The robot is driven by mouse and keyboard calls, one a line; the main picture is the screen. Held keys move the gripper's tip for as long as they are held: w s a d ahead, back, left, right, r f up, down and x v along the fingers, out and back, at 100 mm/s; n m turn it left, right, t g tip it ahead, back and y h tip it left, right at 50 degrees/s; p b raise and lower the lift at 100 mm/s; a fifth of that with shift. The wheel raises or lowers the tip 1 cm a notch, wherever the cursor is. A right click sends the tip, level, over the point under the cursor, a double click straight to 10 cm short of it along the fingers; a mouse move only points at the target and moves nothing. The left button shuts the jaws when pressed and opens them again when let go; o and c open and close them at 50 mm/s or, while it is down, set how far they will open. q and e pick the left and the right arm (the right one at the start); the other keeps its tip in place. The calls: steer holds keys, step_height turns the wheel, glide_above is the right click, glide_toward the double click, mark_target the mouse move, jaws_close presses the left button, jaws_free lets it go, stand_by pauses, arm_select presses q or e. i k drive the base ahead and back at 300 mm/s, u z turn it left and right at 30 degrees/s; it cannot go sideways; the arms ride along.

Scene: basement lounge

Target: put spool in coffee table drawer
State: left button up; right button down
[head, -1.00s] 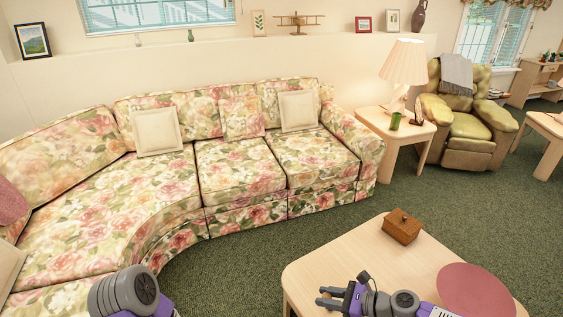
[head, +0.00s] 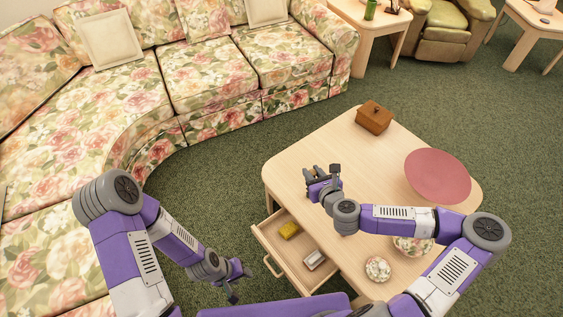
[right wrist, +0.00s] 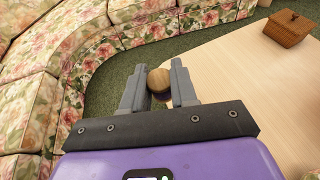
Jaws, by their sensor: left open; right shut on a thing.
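A spool (right wrist: 159,80) with a round wooden end sits between the fingers of my right gripper (right wrist: 158,88) in the right wrist view. In the head view my right gripper (head: 322,174) is above the left part of the coffee table (head: 330,150), shut on the spool, which is largely hidden there. The coffee table drawer (head: 292,253) is pulled out on the table's left side, below and left of my right gripper. My left gripper (head: 237,281) is open and empty, left of the drawer and apart from it.
Inside the drawer lie a yellow object (head: 289,230) and a small white and red object (head: 314,259). On the table are a wooden box (head: 374,118), a round pink object (head: 437,176) and a floral dish (head: 377,268). A floral sofa (head: 200,75) stands behind.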

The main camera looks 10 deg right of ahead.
mark_target(301, 252)
steer(key=k, duration=0.5)
steer(key=u, duration=1.4)
steer(key=i, duration=0.45)
steer(key=u, duration=1.5)
